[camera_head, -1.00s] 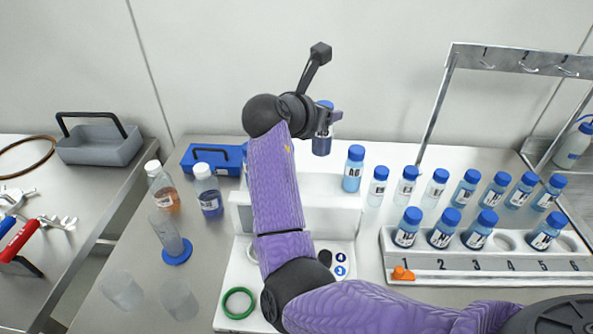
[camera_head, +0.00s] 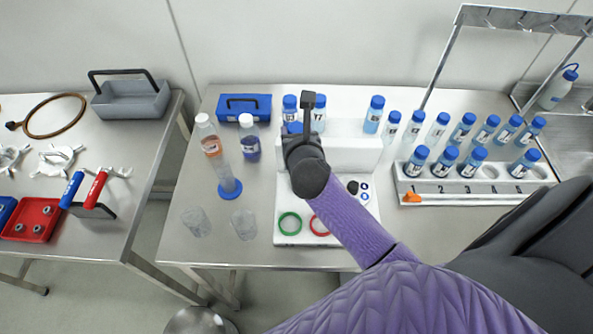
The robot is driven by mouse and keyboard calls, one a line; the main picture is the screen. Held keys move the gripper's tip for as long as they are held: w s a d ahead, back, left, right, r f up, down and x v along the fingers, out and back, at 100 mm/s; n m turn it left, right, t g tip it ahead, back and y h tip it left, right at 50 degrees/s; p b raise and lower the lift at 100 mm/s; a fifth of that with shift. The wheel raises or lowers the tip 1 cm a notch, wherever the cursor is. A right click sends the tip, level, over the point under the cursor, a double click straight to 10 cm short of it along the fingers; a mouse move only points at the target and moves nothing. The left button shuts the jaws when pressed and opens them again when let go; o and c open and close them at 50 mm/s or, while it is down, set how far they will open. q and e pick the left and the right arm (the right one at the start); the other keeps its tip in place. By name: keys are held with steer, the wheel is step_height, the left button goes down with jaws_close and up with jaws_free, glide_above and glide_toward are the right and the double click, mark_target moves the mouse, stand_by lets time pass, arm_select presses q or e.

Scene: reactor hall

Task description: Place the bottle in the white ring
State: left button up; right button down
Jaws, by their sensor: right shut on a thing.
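My right gripper (camera_head: 297,138) is over the back of the white tray and is shut on a bottle. Only a bit of the bottle's blue cap (camera_head: 294,127) shows, as the gripper and wrist hide the rest. I cannot tell whether the bottle touches anything below. The white ring is not visible; my right arm covers part of the tray. A green ring (camera_head: 290,223) and a red ring (camera_head: 319,227) lie at the tray's front. My left gripper is not in view.
Two blue-capped bottles (camera_head: 319,113) stand close behind the gripper, with several more in a row to the right. A numbered rack (camera_head: 470,190) holds several bottles. A blue toolbox (camera_head: 244,107), two larger bottles (camera_head: 249,139) and a cylinder (camera_head: 226,178) stand left. Clear beakers (camera_head: 197,222) stand front left.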

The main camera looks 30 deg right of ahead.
steer(key=shift+s+d+r+p, duration=0.1)
steer(key=shift+s+d+p, duration=0.3)
steer(key=shift+p, duration=0.4)
step_height(320, 180, down, 11)
steer(key=b, duration=0.5)
steer(key=shift+r+b, duration=0.15)
steer(key=shift+b, duration=0.25)
steer(key=shift+d, duration=0.1)
steer(key=shift+c, duration=0.7)
jaws_free()
steer(key=shift+r, duration=0.2)
steer(key=p+v, duration=0.3)
steer(key=v, duration=0.9)
steer(key=shift+f, duration=0.15)
